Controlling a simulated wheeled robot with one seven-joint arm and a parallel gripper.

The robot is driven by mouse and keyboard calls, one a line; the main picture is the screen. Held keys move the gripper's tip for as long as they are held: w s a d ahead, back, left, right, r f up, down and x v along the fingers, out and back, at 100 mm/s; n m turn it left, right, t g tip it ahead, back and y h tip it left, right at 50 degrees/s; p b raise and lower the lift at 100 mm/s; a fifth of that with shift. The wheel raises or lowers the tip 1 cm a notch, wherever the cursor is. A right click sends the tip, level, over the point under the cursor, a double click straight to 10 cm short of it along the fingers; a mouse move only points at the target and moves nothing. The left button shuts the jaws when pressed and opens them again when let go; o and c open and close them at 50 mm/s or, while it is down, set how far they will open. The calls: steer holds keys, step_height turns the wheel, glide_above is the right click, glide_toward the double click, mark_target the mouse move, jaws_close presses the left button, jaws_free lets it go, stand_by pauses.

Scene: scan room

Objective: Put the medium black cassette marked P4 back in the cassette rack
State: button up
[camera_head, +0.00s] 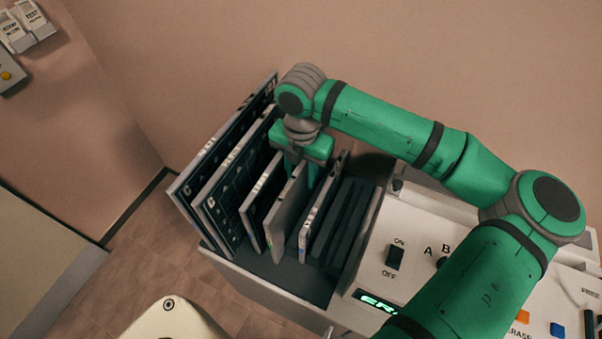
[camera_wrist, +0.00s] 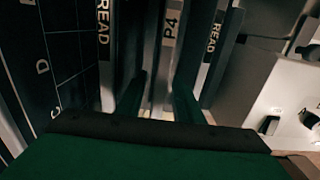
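The P4 cassette (camera_wrist: 166,50) stands upright, with its marked spine facing up in the wrist view. In the head view it appears to be the grey-faced cassette (camera_head: 285,215) in the middle of the cassette rack (camera_head: 262,284). My gripper (camera_head: 301,170) points down over the rack. In the wrist view its two green fingers (camera_wrist: 158,98) lie one on each side of the P4 cassette. Whether they press on it or leave a gap I cannot tell.
Two large cassettes (camera_head: 207,192) stand at the rack's left, with a smaller cassette (camera_head: 257,208) beside P4. Another cassette (camera_head: 313,215) stands close to its right. Bare slots (camera_head: 347,220) lie further right. A white eraser unit (camera_head: 415,235) adjoins the rack; the wall is behind.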

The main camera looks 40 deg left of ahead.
step_height(320, 180, up, 11)
steer(key=shift+f, duration=0.1)
stand_by(0.6)
stand_by(0.3)
step_height(320, 180, up, 6)
stand_by(0.6)
stand_by(0.5)
